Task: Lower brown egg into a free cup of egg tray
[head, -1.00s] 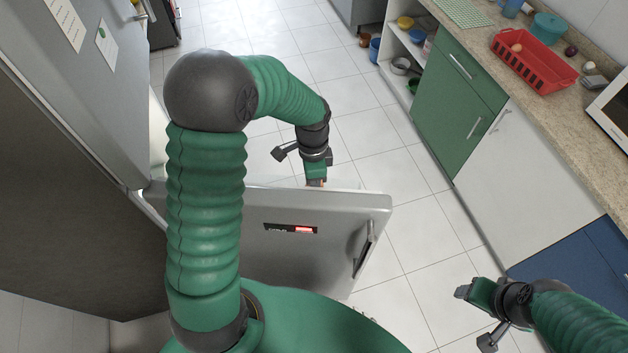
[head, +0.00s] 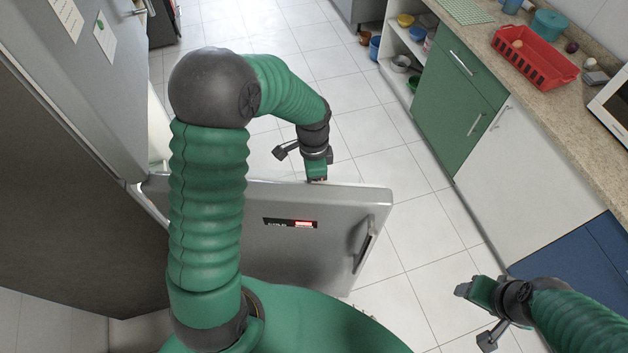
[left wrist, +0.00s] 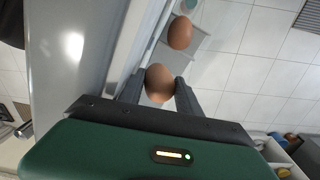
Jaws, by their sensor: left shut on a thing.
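A brown egg (left wrist: 159,83) sits between the two fingers of my left gripper (left wrist: 158,92) in the left wrist view; the gripper is shut on it. A second brown egg (left wrist: 180,32) rests just beyond, in a pale grey tray (left wrist: 196,42) along the inner side of the fridge door. The tray's cups are too unclear to tell apart. In the head view my left gripper (head: 317,178) is at the far side of the door's top edge, which hides the tray and the held egg. My right gripper (head: 466,291) is at the lower right, away from the fridge; its jaw state is unclear.
The open fridge door (head: 300,235) stands between my body and the left gripper. The fridge (head: 85,120) is at left. A counter (head: 560,110) with a red basket (head: 535,60) runs along the right. The tiled floor (head: 380,150) between is clear.

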